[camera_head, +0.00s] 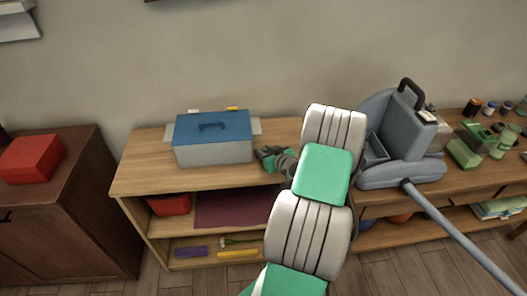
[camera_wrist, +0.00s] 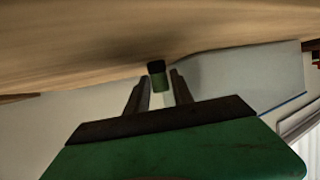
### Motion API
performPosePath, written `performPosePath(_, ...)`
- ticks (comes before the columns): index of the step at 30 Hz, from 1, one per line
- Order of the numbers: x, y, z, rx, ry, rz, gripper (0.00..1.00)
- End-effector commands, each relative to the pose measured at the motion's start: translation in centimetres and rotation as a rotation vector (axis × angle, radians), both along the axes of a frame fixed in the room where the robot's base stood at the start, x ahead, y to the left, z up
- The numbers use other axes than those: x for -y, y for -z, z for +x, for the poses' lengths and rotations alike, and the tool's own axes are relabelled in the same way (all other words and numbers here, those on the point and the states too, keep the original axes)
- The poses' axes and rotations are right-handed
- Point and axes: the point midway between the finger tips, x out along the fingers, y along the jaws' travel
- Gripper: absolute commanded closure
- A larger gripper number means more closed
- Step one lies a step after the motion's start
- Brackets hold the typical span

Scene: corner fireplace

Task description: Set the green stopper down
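The green stopper (camera_wrist: 159,83) is a small green cylinder with a dark end. It shows in the wrist view between the fingertips of my gripper (camera_wrist: 160,80). The fingers lie close on both sides of it, and my gripper looks shut on it. The dark end points toward the wooden top (camera_wrist: 70,45); I cannot tell whether it touches. In the head view my gripper (camera_head: 262,156) is low over the wooden shelf unit (camera_head: 150,168), just right of the blue-lidded toolbox. The stopper cannot be made out there.
The toolbox (camera_head: 214,150) stands close left of my gripper; its pale side (camera_wrist: 245,75) shows in the wrist view. A grey-blue machine with a hose (camera_head: 402,135) stands to the right. Green boxes and jars (camera_head: 465,152) lie beyond it. Free wood lies left of the toolbox.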

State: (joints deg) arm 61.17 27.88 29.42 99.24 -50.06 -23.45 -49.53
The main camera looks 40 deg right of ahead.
Motion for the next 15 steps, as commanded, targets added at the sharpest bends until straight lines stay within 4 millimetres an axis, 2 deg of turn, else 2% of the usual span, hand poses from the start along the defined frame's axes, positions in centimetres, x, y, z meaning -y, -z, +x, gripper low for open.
performPosePath(2, 0.07, 0.27, 0.6, -0.001, 0.0, -0.001, 0.72)
performPosePath(8, 0.13, 0.31, 0.64, -0.001, 0.001, 0.0, 0.72)
performPosePath(15, 0.11, 0.3, 0.62, -0.001, 0.0, 0.0, 0.91)
